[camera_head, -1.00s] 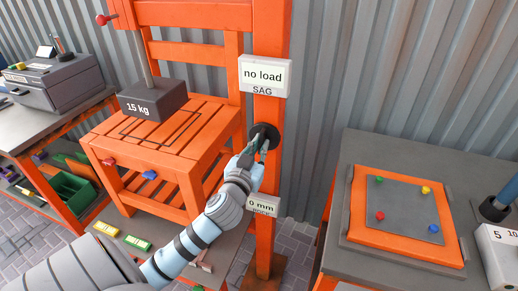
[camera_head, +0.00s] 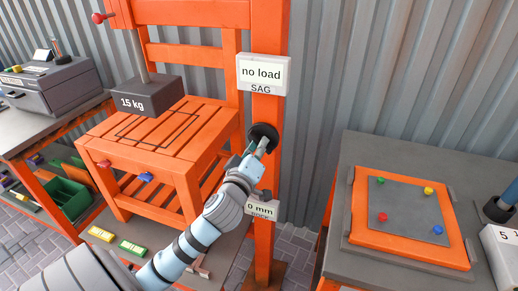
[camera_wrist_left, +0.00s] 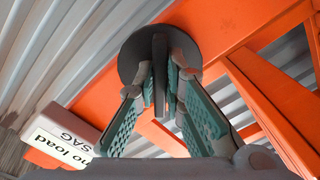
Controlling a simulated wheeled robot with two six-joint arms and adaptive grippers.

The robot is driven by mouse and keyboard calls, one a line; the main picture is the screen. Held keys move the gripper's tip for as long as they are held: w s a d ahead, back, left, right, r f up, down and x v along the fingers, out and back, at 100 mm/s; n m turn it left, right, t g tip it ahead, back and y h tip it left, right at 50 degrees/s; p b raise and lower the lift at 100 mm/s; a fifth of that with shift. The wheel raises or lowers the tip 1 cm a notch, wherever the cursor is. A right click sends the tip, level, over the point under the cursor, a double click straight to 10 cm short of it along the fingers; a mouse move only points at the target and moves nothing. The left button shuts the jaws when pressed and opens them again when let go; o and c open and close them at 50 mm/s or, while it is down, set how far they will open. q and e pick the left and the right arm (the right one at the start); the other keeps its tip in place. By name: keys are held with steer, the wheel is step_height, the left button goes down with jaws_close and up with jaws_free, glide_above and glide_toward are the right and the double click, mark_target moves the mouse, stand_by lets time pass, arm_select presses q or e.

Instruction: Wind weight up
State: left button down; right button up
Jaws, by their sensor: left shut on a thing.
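The dark grey 15 kg weight (camera_head: 150,96) hangs from a rod above the slatted orange seat (camera_head: 190,135), with a gap under it. A round black knob (camera_head: 262,131) sits on the orange post (camera_head: 266,110). My left gripper (camera_head: 258,152) is at the knob and shut on its grip bar. In the left wrist view the fingers (camera_wrist_left: 160,95) close on both sides of the bar in front of the black disc (camera_wrist_left: 133,58). The upper sign (camera_head: 262,74) reads "no load SAG". The lower sign (camera_head: 259,208) reads 0 mm and is partly covered by my arm. My right gripper is out of sight.
A grey table (camera_head: 400,155) at right holds an orange-framed board (camera_head: 405,215) with coloured pegs. A left bench (camera_head: 35,120) carries a grey box (camera_head: 60,85). A red ball handle (camera_head: 97,18) is at upper left. A corrugated wall stands behind.

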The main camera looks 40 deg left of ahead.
arm_select(q)
steer(key=shift+d+r+n+b, duration=0.1)
steer(key=shift+n+b, duration=0.15)
steer(key=shift+n, duration=1.05)
steer(key=shift+a+r+n+b, duration=0.1)
steer(key=shift+r+n+b, duration=0.1)
steer(key=shift+n, duration=1.1)
steer(key=shift+d+r+n+b, duration=0.1)
steer(key=shift+n+b, duration=0.15)
steer(key=shift+n, duration=1.05)
steer(key=c, duration=1.7)
jaws_free()
steer(key=shift+w+f, duration=0.15)
steer(key=shift+f, duration=0.05)
steer(key=v, duration=0.7)
steer(key=shift+s+d, duration=0.1)
steer(key=shift+s, duration=0.15)
